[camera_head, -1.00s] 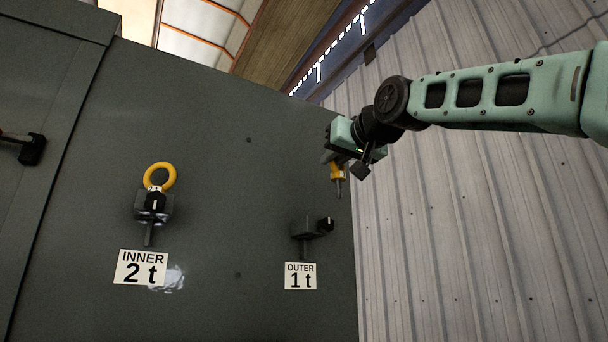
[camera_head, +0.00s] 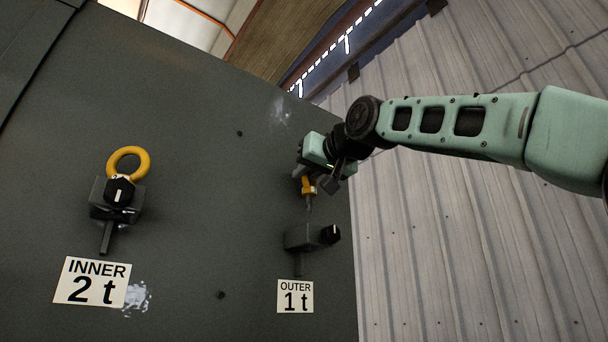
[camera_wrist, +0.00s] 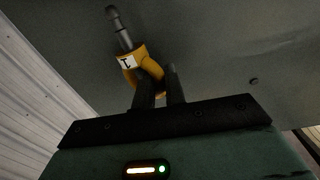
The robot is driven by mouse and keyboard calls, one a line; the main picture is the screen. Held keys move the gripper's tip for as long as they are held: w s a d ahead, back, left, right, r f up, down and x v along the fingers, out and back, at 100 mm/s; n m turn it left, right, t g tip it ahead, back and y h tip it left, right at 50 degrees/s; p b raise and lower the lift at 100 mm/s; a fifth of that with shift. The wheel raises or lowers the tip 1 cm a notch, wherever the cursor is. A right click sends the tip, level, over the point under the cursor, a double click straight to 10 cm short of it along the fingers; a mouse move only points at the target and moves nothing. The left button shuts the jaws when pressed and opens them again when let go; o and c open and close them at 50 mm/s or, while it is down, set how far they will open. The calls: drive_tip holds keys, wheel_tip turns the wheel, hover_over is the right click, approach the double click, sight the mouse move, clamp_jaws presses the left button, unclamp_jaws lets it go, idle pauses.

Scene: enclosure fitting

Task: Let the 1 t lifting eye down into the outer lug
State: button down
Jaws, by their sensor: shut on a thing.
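My gripper (camera_head: 303,176) is shut on the yellow 1 t lifting eye (camera_head: 308,187). The eye's grey shank points down, above the outer lug (camera_head: 301,237) and apart from it. The outer lug is a dark block on the enclosure wall with a black knob (camera_head: 330,234) at its right and a stem below. In the wrist view the eye (camera_wrist: 144,70) sits between my gripper's fingers (camera_wrist: 158,88), with a white label marked 1 and the shank pointing away from the fingers. The lug's bore is not visible.
The inner lug (camera_head: 103,201) at left carries a yellow ring eye (camera_head: 127,162) and a black knob. An INNER 2 t sign (camera_head: 91,284) and an OUTER 1 t sign (camera_head: 295,297) are below the lugs. A corrugated wall (camera_head: 440,250) stands at right.

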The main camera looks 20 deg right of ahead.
drive_tip(key=shift+s+f+b, duration=0.2)
drive_tip(key=shift+f+b, duration=1.1)
drive_tip(key=shift+f+b, duration=2.1)
drive_tip(key=shift+f, duration=0.2)
idle(0.8)
drive_tip(key=c, duration=1.4)
unclamp_jaws()
drive_tip(key=shift+o, duration=0.2)
drive_tip(key=shift+s+f, duration=0.1)
drive_tip(key=shift+s+d+b, duration=0.15)
drive_tip(key=shift+s+b, duration=0.2)
drive_tip(key=shift+b, duration=0.05)
drive_tip(key=b+v, duration=0.6)
drive_tip(key=v, duration=1)
drive_tip(key=shift+s, duration=0.25)
